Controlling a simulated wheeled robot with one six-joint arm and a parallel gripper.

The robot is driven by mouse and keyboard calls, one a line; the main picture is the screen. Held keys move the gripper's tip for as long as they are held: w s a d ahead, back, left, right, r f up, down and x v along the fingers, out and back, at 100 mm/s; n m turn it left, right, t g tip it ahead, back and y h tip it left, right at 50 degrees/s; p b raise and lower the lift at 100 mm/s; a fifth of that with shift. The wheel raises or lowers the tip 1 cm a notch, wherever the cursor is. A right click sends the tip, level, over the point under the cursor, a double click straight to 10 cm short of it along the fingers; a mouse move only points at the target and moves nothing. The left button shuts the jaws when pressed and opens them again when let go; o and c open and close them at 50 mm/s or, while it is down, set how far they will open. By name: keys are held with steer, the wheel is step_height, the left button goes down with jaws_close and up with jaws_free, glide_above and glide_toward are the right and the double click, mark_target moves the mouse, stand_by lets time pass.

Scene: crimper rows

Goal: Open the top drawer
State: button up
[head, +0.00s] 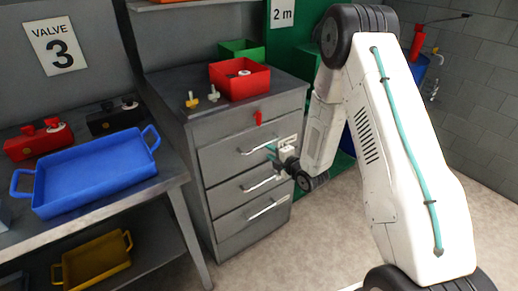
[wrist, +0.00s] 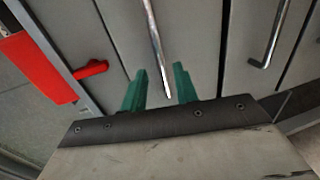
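The grey drawer cabinet (head: 190,150) stands in the middle of the head view with three drawers, their fronts looking flush. The top drawer (head: 225,158) has a silver bar handle (head: 258,147), also seen in the wrist view (wrist: 156,40). My gripper (head: 272,151) is at the right part of this handle. In the wrist view its green fingers (wrist: 159,70) are open, one on each side of the bar. I cannot tell whether either finger touches it. A red catch-like piece (head: 258,118) is at the top drawer's upper edge; red also shows in the wrist view (wrist: 60,72).
The middle drawer's handle (wrist: 270,35) is right of my fingers in the wrist view. A red bin (head: 240,80) and small yellow and white fittings (head: 192,100) are on the cabinet top. A bench with a blue tray (head: 95,172) stands left. Floor in front is clear.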

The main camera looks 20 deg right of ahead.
mark_target(262, 146)
steer(key=x, duration=0.6)
steer(key=shift+w+a, duration=0.1)
steer(key=shift+w, duration=0.1)
